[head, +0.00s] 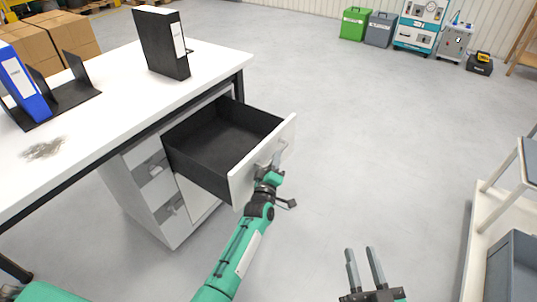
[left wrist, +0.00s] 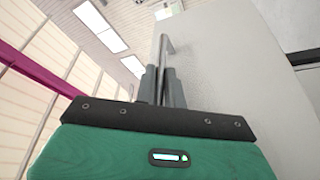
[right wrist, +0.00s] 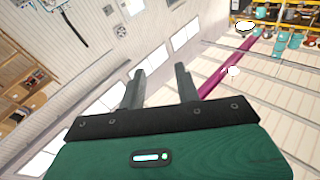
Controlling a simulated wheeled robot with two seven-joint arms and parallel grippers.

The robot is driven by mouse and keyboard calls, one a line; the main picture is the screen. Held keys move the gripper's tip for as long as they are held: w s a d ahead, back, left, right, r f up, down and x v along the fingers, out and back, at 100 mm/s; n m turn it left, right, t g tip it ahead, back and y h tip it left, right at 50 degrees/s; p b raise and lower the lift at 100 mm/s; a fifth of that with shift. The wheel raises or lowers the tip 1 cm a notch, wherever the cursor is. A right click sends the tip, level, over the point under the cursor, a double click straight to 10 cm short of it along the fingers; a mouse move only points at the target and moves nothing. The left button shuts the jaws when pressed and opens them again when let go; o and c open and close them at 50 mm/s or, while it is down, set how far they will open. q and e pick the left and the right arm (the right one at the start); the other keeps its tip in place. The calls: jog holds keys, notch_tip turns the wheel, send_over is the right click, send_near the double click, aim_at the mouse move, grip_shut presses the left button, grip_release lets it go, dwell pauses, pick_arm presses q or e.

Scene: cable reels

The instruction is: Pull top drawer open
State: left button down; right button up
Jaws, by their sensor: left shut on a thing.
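The top drawer (head: 262,163) is pulled far out from the white cabinet under the table. Its black inside looks empty. My left gripper (head: 275,164) is at the front panel, shut on the drawer's handle. The handle (left wrist: 168,45) shows in the left wrist view between and above the closed fingers (left wrist: 162,78), beside the pale drawer front. My right gripper (head: 361,251) is open and empty, low in the head view and away from the drawer. Its parted fingers also show in the right wrist view (right wrist: 160,72).
The white table (head: 110,125) carries a black binder (head: 162,43), a blue binder (head: 22,82) in a black holder and a small grey heap (head: 43,149). Lower drawers (head: 155,188) are shut. Shelving (head: 480,230) stands at the right. The floor between is clear.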

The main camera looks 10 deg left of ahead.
pick_arm(q)
jog(key=shift+s+d, duration=0.15)
jog(key=shift+d, duration=0.25)
pick_arm(e)
jog(key=shift+s+f+g, duration=0.2)
jog(key=shift+f+g, duration=0.1)
jog(key=shift+f, duration=0.2)
pick_arm(q)
jog(key=c, duration=1.5)
grip_release()
